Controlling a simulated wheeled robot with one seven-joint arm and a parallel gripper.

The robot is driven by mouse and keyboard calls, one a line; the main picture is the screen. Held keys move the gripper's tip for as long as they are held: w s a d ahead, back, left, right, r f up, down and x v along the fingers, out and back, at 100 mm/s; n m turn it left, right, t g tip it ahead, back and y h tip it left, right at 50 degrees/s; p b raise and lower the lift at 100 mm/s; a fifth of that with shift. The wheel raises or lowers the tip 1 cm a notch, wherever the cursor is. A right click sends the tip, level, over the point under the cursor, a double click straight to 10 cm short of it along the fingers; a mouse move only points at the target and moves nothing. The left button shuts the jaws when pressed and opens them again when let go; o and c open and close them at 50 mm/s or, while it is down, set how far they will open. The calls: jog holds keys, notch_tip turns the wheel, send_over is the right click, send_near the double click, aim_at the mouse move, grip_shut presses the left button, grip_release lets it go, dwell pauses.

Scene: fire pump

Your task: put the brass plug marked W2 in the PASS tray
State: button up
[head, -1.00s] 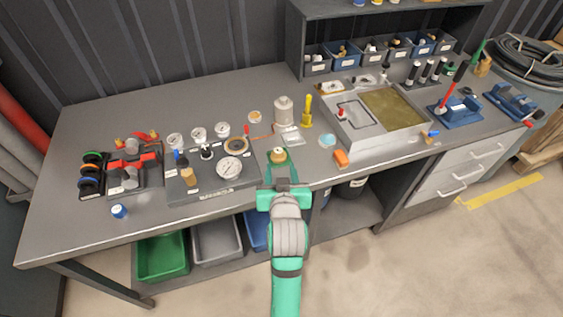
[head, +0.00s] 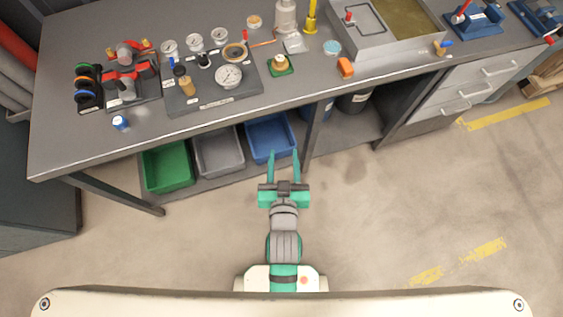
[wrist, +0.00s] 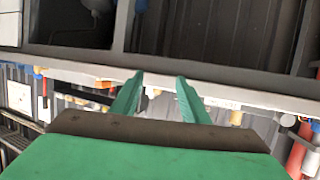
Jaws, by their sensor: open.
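A small brass-coloured piece (head: 280,63), which may be the plug, sits on a small green tray or pad (head: 289,70) near the bench's front edge. Its marking is too small to read. No PASS lettering is legible; a green bin (head: 167,185) stands on the low shelf. Another brass-coloured cylinder (head: 187,87) stands on the dark gauge board. My gripper (head: 283,153) is open and empty, in front of the bench and well apart from the brass piece. In the wrist view its two green fingers (wrist: 160,77) are spread with nothing between them.
A grey bin (head: 219,170) and a blue bin (head: 270,157) stand beside the green one. The gauge board (head: 215,97) is left of the small green tray; an orange piece (head: 346,67) and a metal basin (head: 385,48) are right. The floor is clear.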

jog(key=s+r+t, duration=0.1)
jog(key=s, duration=1.8)
jog(key=shift+s+a+r, duration=0.2)
jog(key=shift+a+r, duration=0.1)
jog(key=shift+r, duration=0.1)
jog(key=shift+w, duration=0.1)
